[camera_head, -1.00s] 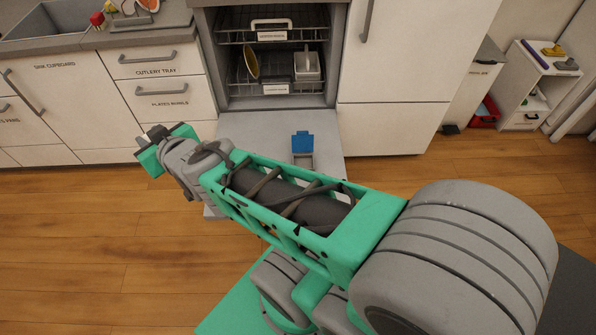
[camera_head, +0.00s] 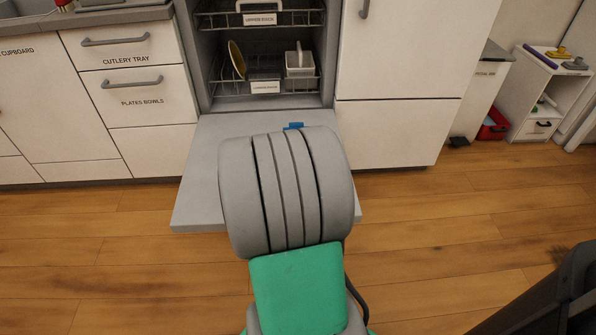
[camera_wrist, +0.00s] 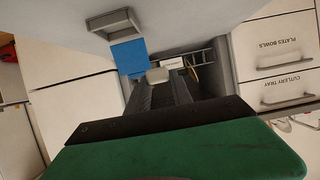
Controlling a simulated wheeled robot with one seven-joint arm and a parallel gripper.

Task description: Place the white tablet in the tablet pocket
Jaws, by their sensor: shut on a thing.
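The tablet pocket is a grey open recess (camera_wrist: 112,22) with a raised blue lid (camera_wrist: 128,57), set in the lowered dishwasher door. In the head view only a bit of the blue lid (camera_head: 293,126) shows above my arm; the recess is hidden. My gripper (camera_wrist: 162,84) shows in the wrist view as dark fingers beyond a green and black body. A small white rounded piece, apparently the white tablet (camera_wrist: 157,75), is at the fingertips, shut in them. It looks apart from the pocket, to the lower right of it in this upside-down view. My gripper is hidden in the head view.
The dishwasher door (camera_head: 200,165) lies open and flat. Behind it the racks hold a yellow plate (camera_head: 236,59) and a white basket (camera_head: 299,63). Drawers (camera_head: 125,84) stand left, a tall white cabinet (camera_head: 400,130) right. The wooden floor on both sides is clear.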

